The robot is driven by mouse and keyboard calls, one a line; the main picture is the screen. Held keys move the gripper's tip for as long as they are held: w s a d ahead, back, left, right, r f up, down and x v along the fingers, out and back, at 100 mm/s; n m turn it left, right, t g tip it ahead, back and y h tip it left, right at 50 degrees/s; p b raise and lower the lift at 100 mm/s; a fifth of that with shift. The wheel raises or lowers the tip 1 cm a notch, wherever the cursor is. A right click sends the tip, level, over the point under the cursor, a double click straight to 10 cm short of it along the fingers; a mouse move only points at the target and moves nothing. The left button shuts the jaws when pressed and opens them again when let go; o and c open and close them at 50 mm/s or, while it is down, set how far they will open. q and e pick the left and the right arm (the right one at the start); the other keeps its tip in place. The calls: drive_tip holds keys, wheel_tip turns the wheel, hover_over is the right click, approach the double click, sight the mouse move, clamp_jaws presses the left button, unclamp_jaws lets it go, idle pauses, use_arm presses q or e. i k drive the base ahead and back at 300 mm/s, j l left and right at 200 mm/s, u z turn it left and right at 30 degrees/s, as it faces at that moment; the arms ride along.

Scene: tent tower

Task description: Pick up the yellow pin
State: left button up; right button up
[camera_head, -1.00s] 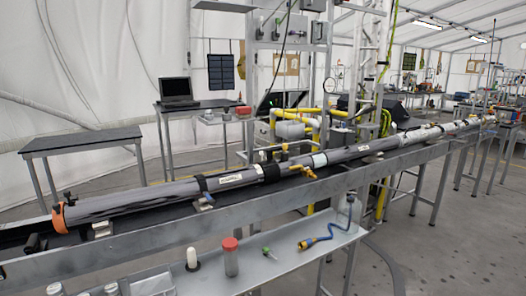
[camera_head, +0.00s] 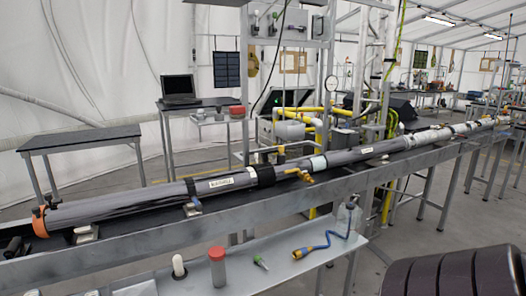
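I cannot make out a separate yellow pin for certain. A small yellow-orange fitting (camera_head: 305,176) sits on the side of the long grey tube (camera_head: 120,203), near its middle. A blue cable (camera_head: 322,243) with a yellow end (camera_head: 299,254) lies on the lower metal shelf (camera_head: 245,276). Neither of my grippers shows. A large dark ribbed part fills the lower right corner and looks like part of my own arm; no fingertips are visible on it.
A red-capped jar (camera_head: 217,268), a white-topped peg (camera_head: 179,266) and a small green-ended item (camera_head: 261,262) stand or lie on the shelf. A clear bottle (camera_head: 348,217) is at its right end. A metal rail (camera_head: 140,252) runs above the shelf.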

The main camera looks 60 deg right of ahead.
sight(281, 147)
drive_tip(key=k+l+u, duration=0.2)
drive_tip(key=l, duration=0.25)
drive_tip(key=l+u, duration=0.15)
drive_tip(key=l, duration=0.25)
drive_tip(key=k+l, duration=0.1)
drive_tip(key=l, duration=0.25)
drive_tip(key=k+l+u, duration=0.1)
drive_tip(key=l, duration=0.25)
drive_tip(key=k+l, duration=0.15)
drive_tip(key=l, duration=0.2)
drive_tip(key=k+l, duration=0.15)
drive_tip(key=l, duration=0.15)
drive_tip(key=k+l+u, duration=0.1)
drive_tip(key=l, duration=0.25)
